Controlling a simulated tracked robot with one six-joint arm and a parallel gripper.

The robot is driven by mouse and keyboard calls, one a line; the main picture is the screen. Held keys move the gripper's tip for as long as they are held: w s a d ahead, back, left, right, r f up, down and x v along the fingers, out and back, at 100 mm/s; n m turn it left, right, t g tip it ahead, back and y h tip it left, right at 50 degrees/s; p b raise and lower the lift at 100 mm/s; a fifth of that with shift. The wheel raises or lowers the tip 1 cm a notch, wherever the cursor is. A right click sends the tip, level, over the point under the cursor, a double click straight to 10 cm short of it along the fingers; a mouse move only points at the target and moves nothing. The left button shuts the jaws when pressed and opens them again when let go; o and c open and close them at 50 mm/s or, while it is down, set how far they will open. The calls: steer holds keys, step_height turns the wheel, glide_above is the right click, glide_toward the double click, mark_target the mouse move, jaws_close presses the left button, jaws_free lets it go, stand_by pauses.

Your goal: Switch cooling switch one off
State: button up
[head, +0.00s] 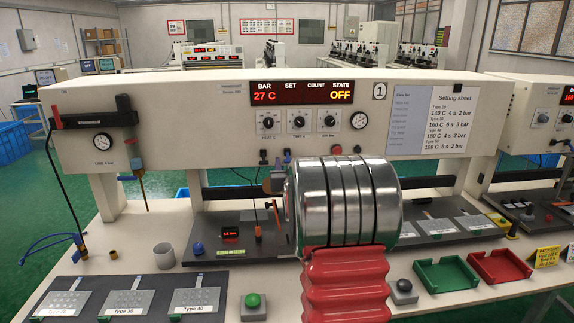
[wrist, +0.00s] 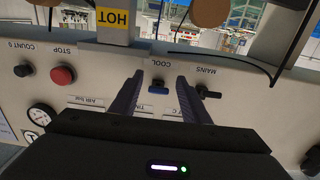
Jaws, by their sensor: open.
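The cooling switch, labelled COOL (wrist: 158,88), is a small blue-tipped lever on the white panel in the wrist view, which shows the panel upside down. My gripper (wrist: 158,93) is open, with one dark ribbed finger on each side of the lever. I cannot tell if either finger touches it. In the head view the switch (head: 289,158) is a small dark shape under the middle knob of machine 1 (head: 215,120); its position is unclear. My silver and red arm hides most of the gripper there. The machine's display (head: 303,92) reads 27 C and OFF.
The MAINS switch (wrist: 208,93) is close beside one finger. The red STOP button (wrist: 62,75) and the black COUNT button (wrist: 23,70) are on the other side. A yellow HOT label (wrist: 113,18) is nearby. Green (head: 446,274) and red (head: 499,265) trays stand on the bench.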

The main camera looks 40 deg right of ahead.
steer(key=c, duration=1.1)
steer(key=shift+o, duration=0.2)
steer(key=shift+w+f, duration=0.1)
steer(key=shift+f, duration=0.05)
steer(key=shift+w+f+t+h, duration=0.2)
steer(key=shift+t+h, duration=0.4)
steer(key=shift+t, duration=0.2)
steer(key=o, duration=1.1)
steer(key=shift+s+d, duration=0.1)
steer(key=shift+c, duration=0.2)
